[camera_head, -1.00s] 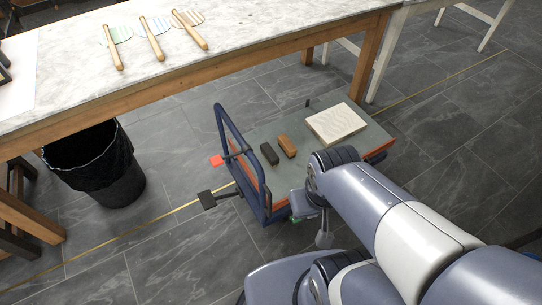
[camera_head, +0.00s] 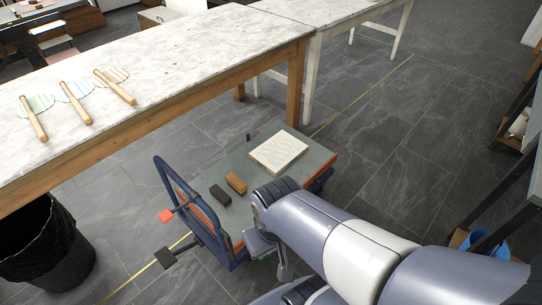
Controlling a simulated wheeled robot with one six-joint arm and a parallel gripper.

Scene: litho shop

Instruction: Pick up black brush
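A small black block, which looks like the black brush (camera_head: 221,195), lies on the grey-green top of a low cart (camera_head: 222,168). It is near the cart's blue handle frame, at the left of a brown block (camera_head: 236,183). A pale patterned slab (camera_head: 279,152) lies farther back on the same cart. My arm reaches in from the lower right, and its wrist is close to the front edge of the cart.
The cart's blue handle frame (camera_head: 193,214) rises at its left side. A marble-topped table (camera_head: 160,62) with several wooden-handled tools stands behind. A black bin (camera_head: 48,250) is at the lower left. A shelf unit stands at the right edge. Open tiled floor lies right of the cart.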

